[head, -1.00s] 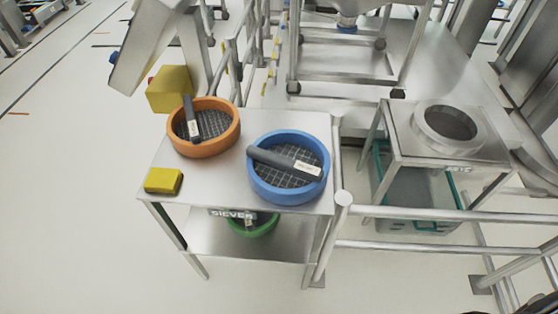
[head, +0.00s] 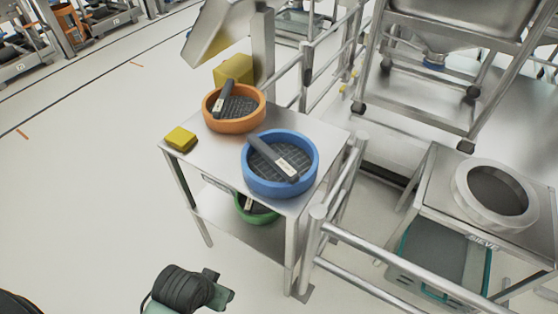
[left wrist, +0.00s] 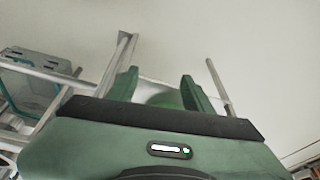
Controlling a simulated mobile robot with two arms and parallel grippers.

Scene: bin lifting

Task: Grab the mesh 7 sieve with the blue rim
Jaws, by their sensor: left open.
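The blue-rimmed sieve (head: 280,190) lies on the steel table's top, near its right corner in the head view. A dark bar with a white label, its print too small to read, lies across its mesh. My left gripper (left wrist: 160,82) is open in the left wrist view, with no object gripped. In the head view part of it, green and black (head: 195,290), shows at the bottom, in front of the table and well apart from the blue sieve. A green round thing (left wrist: 165,100), probably the green sieve, shows between the fingers. My right gripper is not in view.
An orange-rimmed sieve (head: 234,124) and a yellow block (head: 181,139) share the table top (head: 205,162). A green sieve (head: 258,216) sits on the lower shelf. Metal railings (head: 390,283) run along the table's right side. The floor at left is clear.

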